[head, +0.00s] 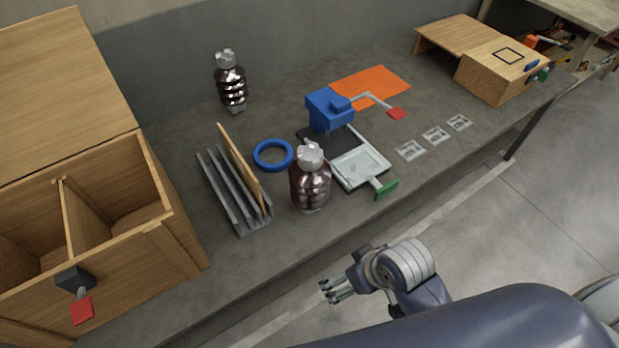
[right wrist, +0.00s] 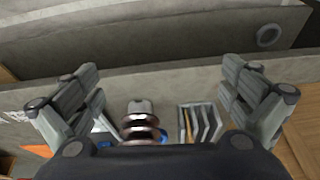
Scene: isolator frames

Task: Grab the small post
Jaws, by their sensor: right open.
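Two dark brown ribbed posts with silvery metal caps stand upright on the grey bench. One post (head: 230,84) is at the back left and looks slimmer. The other post (head: 310,182) is near the front edge, right of the slotted rack, and looks bigger. One ribbed post (right wrist: 140,122) shows in the right wrist view, low and left of centre, beyond the fingers and partly hidden by the gripper body. My right gripper (head: 327,291) is in front of the bench's front edge, apart from both posts. Its fingers are spread wide and empty in the right wrist view (right wrist: 160,75).
A grey slotted rack (head: 220,192) holds a thin wooden board. Nearby are a blue ring (head: 273,154), a blue device (head: 328,110) with a red-ended lever, a green-handled tray (head: 345,172) and an orange sheet (head: 385,82). A wooden box (head: 172,245) fills the left.

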